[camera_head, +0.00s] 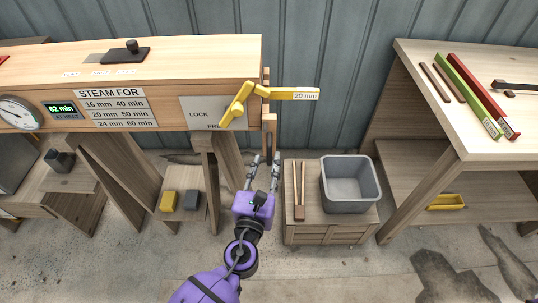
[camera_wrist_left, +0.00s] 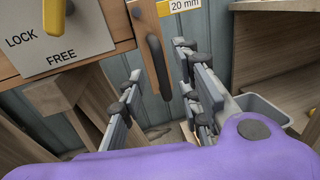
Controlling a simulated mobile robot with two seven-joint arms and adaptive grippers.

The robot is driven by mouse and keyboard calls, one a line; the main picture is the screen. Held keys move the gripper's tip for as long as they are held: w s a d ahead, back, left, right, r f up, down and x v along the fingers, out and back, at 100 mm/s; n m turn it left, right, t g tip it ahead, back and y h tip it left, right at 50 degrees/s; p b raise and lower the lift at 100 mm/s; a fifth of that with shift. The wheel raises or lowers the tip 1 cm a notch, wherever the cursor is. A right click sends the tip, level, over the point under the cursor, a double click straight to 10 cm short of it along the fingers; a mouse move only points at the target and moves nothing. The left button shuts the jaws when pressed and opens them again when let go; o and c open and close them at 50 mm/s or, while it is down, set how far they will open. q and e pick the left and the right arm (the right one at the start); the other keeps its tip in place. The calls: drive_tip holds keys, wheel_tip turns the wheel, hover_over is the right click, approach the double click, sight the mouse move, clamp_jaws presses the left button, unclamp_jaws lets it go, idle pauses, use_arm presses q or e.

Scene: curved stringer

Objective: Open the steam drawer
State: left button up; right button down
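The steam box (camera_head: 180,60) is a long wooden chest at the left with a "STEAM FOR" time chart. At its right end is a narrow wooden drawer front (camera_head: 266,122) with a dark upright handle (camera_head: 268,148), also seen in the left wrist view (camera_wrist_left: 157,65). A yellow lever (camera_head: 237,104) sits on the LOCK/FREE plate (camera_head: 198,112), its lower end near FREE. My left gripper (camera_head: 266,160) is open just below the handle; in the left wrist view its fingers (camera_wrist_left: 160,70) lie either side of the handle. Contact cannot be told. My right gripper is not in view.
A yellow bar marked 20 mm (camera_head: 295,94) sticks out right above the handle. A low cabinet (camera_head: 330,233) with a grey bin (camera_head: 350,200) stands right of my gripper. A workbench (camera_head: 475,135) stands further right. Floor in front is open.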

sight(269, 154)
use_arm(q)
drive_tip(key=w, duration=0.2)
drive_tip(key=w+d, duration=0.1)
drive_tip(key=w, duration=0.2)
clamp_jaws()
idle(0.3)
